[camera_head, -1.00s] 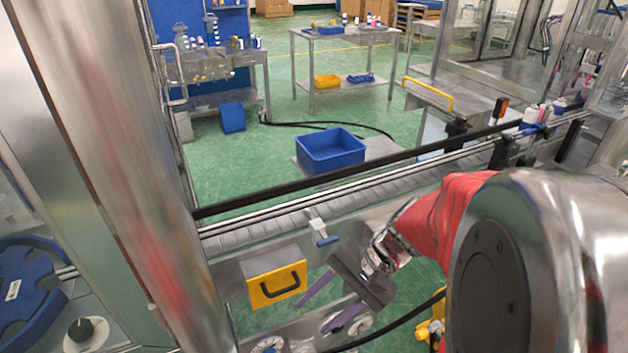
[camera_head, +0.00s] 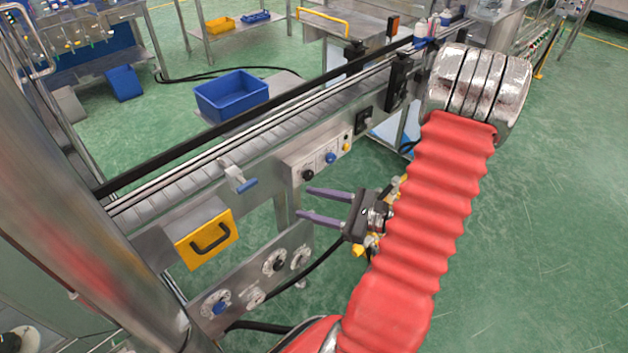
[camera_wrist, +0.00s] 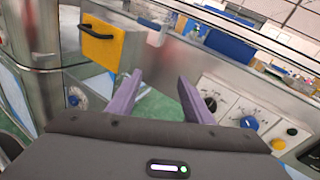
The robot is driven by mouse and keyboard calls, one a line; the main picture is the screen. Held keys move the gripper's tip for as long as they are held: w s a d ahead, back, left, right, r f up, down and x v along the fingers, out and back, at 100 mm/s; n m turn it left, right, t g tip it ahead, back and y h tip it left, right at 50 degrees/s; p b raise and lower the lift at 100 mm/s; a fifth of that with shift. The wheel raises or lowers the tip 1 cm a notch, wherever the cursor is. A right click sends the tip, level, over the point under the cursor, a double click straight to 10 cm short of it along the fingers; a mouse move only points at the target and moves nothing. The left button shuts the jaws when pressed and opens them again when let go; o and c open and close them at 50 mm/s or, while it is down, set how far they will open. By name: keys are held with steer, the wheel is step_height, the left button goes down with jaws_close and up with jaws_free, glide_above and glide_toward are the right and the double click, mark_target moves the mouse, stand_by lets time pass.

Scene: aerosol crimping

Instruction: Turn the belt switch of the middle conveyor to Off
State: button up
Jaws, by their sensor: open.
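The middle conveyor (camera_head: 180,185) runs diagonally across the head view. On its front side is a control panel (camera_head: 318,163) with a black knob (camera_head: 307,174), a blue knob (camera_head: 330,158) and a small yellow button (camera_head: 346,147). The wrist view also shows the black knob (camera_wrist: 210,104), the blue knob (camera_wrist: 249,122) and the yellow button (camera_wrist: 278,144). Labels are too small to read, so I cannot tell which knob is the belt switch. My gripper (camera_head: 305,203) is open and empty, its purple fingers just below the panel, apparently touching nothing.
A yellow box with a black handle (camera_head: 207,240) sticks out left of the panel. A lower plate (camera_head: 240,283) carries several dials and a blue knob (camera_head: 220,307). A blue-handled clamp (camera_head: 238,178) sits on the conveyor edge. Green floor on the right is free.

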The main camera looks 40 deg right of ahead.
mark_target(310, 176)
steer(key=s+d+f+m+t+h, duration=0.1)
steer(key=s+d+f+m+h, duration=0.1)
steer(key=d+m+h, duration=0.1)
steer(key=s+d+f+m+t+h, duration=0.1)
steer(key=s+d+f+m+h, duration=0.1)
steer(key=d, duration=0.4)
steer(key=shift+s+d+f+m+t+h, duration=0.25)
steer(key=shift+f+m+t+h, duration=0.15)
steer(key=shift+m+h, duration=0.5)
steer(key=shift+w, duration=0.2)
steer(key=shift+w+a, duration=0.2)
steer(key=shift+w, duration=6.55)
steer(key=shift+c, duration=0.7)
steer(key=c, duration=0.9)
steer(key=shift+a, duration=0.2)
steer(key=shift+d, duration=0.1)
